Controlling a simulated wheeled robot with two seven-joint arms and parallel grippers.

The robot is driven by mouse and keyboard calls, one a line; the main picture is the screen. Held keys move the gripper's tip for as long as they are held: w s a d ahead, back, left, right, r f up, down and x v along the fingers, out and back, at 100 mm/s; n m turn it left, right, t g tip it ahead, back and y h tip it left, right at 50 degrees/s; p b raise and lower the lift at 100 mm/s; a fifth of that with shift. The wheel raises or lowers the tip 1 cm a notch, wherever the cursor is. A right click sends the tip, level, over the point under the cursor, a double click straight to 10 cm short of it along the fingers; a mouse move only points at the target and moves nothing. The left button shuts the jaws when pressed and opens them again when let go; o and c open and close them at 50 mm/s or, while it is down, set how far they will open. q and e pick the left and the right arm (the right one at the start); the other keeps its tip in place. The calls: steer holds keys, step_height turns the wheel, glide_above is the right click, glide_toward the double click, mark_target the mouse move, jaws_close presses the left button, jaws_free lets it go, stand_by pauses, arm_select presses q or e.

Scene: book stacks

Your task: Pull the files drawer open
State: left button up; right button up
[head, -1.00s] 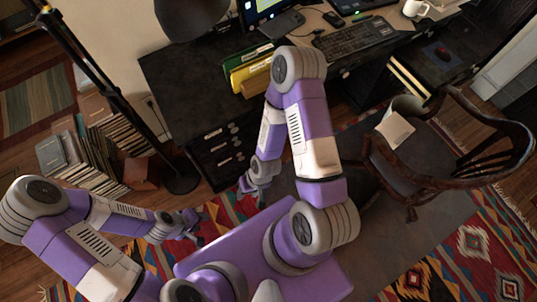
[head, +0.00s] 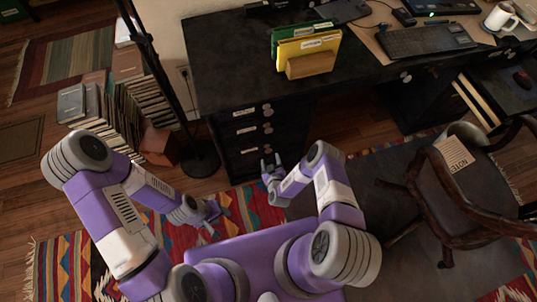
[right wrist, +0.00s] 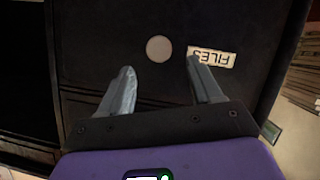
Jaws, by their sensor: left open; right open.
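The files drawer (right wrist: 100,55) fills much of the right wrist view, a dark front with a white FILES label (right wrist: 211,56) that appears upside down. A round pale knob (right wrist: 159,48) sits beside the label. The drawer looks shut. My right gripper (right wrist: 160,66) is open and empty, its fingertips just short of the knob and on either side of it; contact cannot be told. In the head view my right gripper (head: 270,160) is in front of the lower drawers of the black desk (head: 225,65). My left gripper (head: 212,213) is open and empty above the rug, away from the desk.
A lamp pole (head: 160,75) and stacked books (head: 135,105) stand left of the desk. A wooden chair (head: 450,200) stands at the right. A yellow file folder (head: 308,49) is on the desk. Patterned rug (head: 70,240) lies around my base.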

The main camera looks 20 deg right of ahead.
mark_target(268, 151)
steer(key=b+x, duration=0.3)
steer(key=x, duration=0.3)
steer(key=shift+d+f, duration=0.1)
steer(key=shift+f, duration=0.05)
steer(key=shift+w, duration=0.6)
steer(key=shift+f, duration=0.1)
jaws_close()
